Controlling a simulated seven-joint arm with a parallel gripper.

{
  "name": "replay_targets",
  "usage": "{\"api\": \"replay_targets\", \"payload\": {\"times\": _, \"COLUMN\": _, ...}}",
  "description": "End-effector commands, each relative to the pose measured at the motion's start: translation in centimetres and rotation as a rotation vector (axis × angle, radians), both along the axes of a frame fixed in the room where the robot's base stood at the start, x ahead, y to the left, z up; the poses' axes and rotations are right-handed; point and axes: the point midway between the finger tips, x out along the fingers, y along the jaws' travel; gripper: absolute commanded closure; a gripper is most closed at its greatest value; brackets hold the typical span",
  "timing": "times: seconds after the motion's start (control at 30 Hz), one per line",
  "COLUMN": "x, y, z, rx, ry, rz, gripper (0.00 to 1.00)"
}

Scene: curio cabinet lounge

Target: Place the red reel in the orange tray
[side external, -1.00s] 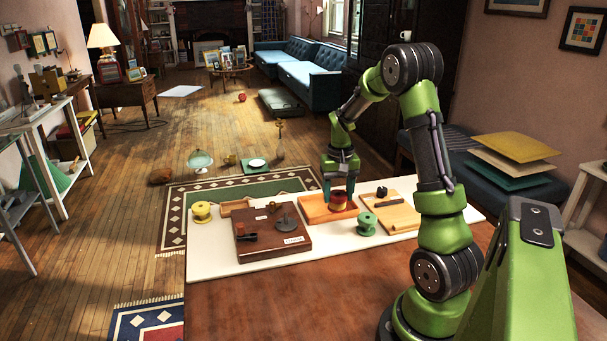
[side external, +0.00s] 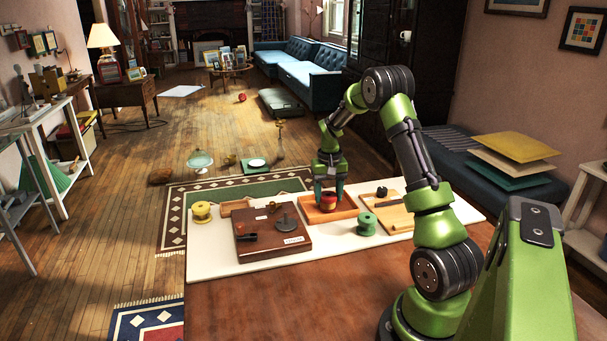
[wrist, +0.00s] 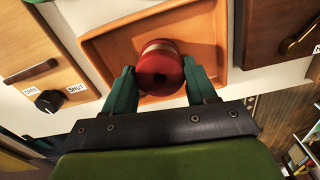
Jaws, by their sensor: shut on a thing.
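The red reel (side external: 328,203) has a pale band around its middle and shows end-on in the wrist view (wrist: 158,74). The orange tray (side external: 347,210) is shallow and rectangular; its bare floor also shows in the wrist view (wrist: 108,48). My gripper (side external: 330,198) points down over the tray and is shut on the reel, with one teal finger on each side of it, as the wrist view (wrist: 160,80) shows. The reel is within the tray's outline. I cannot tell whether it touches the tray floor.
A dark wooden box (side external: 258,247) with fittings stands left of the tray. A green reel (side external: 367,225) stands at its front right, a board with a black knob (side external: 382,192) to its right. A yellow reel (side external: 202,212) is at far left. Bare white mat (side external: 325,243) lies in front.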

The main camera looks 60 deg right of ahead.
Motion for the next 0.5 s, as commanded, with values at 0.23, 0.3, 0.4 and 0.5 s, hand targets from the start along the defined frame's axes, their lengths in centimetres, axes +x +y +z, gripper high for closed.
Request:
{"api": "replay_targets", "payload": {"times": 0.23, "x": 0.0, "y": 0.02, "z": -0.28, "rx": 0.001, "ry": 0.001, "rz": 0.0, "gripper": 0.27}}
{"api": "replay_targets", "payload": {"times": 0.3, "x": 0.0, "y": 0.02, "z": -0.28, "rx": 0.0, "ry": 0.0, "rz": 0.0, "gripper": 0.18}}
{"api": "replay_targets", "payload": {"times": 0.4, "x": 0.0, "y": 0.02, "z": -0.27, "rx": 0.0, "ry": 0.0, "rz": 0.0, "gripper": 0.18}}
{"api": "replay_targets", "payload": {"times": 0.5, "x": -0.01, "y": 0.02, "z": -0.27, "rx": 0.0, "ry": 0.0, "rz": 0.0, "gripper": 0.18}}
